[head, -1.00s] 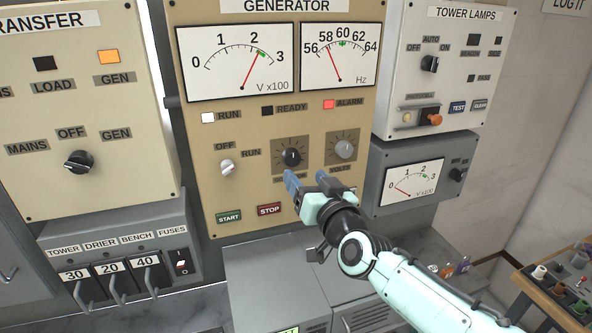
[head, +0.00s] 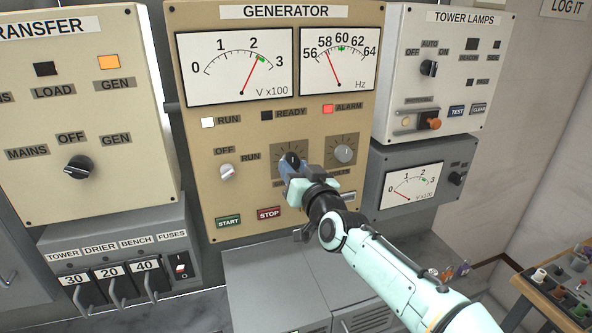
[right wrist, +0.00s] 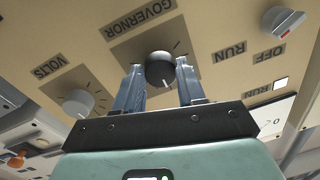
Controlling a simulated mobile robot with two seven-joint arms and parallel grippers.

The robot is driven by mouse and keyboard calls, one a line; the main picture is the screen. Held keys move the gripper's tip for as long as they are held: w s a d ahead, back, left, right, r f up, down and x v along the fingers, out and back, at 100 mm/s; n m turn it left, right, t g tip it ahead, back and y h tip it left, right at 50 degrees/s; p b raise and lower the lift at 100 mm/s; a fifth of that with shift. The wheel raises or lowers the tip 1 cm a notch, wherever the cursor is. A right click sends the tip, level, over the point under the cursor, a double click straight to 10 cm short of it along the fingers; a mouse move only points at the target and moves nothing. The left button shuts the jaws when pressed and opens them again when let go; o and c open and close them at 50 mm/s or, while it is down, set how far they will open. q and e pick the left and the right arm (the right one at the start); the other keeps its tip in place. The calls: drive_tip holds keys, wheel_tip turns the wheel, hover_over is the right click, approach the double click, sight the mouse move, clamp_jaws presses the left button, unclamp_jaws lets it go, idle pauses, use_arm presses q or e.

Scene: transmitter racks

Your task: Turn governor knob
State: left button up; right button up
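The black governor knob (head: 291,160) sits on the tan generator panel (head: 230,190), partly hidden by my right gripper in the head view. In the right wrist view the governor knob (right wrist: 160,68) stands between the two blue fingertips. My right gripper (head: 298,175) is open, with one finger on each side of the knob; the wrist view (right wrist: 157,85) shows a gap beside the knob. The Hz meter (head: 338,58) has its red needle near 58, left of the green mark by 60. My left gripper is not in view.
The grey volts knob (head: 344,153) is just right of the governor knob. The off/run knob (head: 227,172) and the start (head: 228,222) and stop (head: 269,213) buttons are nearby. The red alarm lamp (head: 328,108) is lit. Grey cabinets stand below.

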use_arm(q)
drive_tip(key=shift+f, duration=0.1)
use_arm(e)
drive_tip(key=shift+m, duration=0.3)
drive_tip(key=m, duration=0.2)
drive_tip(key=shift+m+b, duration=0.35)
drive_tip(key=shift+m, duration=0.05)
drive_tip(key=m, duration=0.3)
drive_tip(key=shift+m, duration=0.4)
drive_tip(key=m+b, duration=0.1)
drive_tip(key=m, duration=0.3)
drive_tip(key=shift+a+m+t, duration=0.1)
drive_tip(key=shift+m+t, duration=0.2)
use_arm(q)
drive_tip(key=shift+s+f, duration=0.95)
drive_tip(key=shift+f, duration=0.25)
use_arm(e)
drive_tip(key=shift+a+r+m, duration=0.1)
drive_tip(key=shift+m, duration=1.6)
drive_tip(key=o, duration=1.1)
drive_tip(key=shift+c, duration=0.2)
